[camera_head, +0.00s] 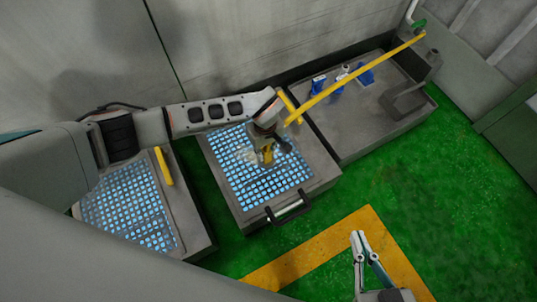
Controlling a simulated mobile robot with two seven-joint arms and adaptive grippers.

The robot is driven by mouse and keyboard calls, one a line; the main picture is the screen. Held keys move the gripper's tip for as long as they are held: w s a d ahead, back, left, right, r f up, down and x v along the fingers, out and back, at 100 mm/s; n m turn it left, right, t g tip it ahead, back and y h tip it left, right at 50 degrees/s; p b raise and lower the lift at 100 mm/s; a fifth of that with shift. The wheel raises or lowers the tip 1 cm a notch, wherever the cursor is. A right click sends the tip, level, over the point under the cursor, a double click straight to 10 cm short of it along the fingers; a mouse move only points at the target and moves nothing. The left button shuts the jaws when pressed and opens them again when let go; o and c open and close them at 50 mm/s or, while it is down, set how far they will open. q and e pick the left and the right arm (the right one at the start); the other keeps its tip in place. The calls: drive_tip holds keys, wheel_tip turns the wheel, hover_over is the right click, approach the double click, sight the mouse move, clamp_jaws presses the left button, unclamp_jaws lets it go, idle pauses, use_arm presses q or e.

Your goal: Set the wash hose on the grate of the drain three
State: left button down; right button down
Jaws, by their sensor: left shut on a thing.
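My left gripper (266,150) is over the middle grate (283,182), a light-blue grid set in a grey basin. Another blue grate (128,208) lies in the left basin, partly behind my arm. I see no number marking drain three. My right gripper (358,238) is at the lower right, above the floor, with its fingertips together and nothing visible between them.
A long yellow bar (360,78) slants across the right basin (352,130), which holds several blue and white items (340,82). A black handle (289,210) sticks out from the middle basin's front. The green floor (420,180) with yellow marking (310,252) is clear in front.

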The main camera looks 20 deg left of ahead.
sight(266, 159)
use_arm(q)
drive_tip(key=shift+w+f, duration=0.1)
drive_tip(key=shift+f, duration=0.35)
wheel_tip(266, 159, down, 4)
drive_tip(key=shift+f+b, duration=0.25)
drive_tip(key=shift+b, duration=0.75)
drive_tip(key=shift+r, duration=0.3)
drive_tip(key=shift+f, duration=0.25)
drive_tip(key=c, duration=1.8)
unclamp_jaws()
use_arm(e)
drive_tip(key=shift+a+r+m+y, duration=0.2)
drive_tip(key=shift+a+m, duration=0.15)
drive_tip(key=shift+a, duration=0.2)
drive_tip(key=shift+a+r+m+y, duration=0.1)
drive_tip(key=shift+a+r+m, duration=0.05)
drive_tip(key=shift+a+m, duration=0.3)
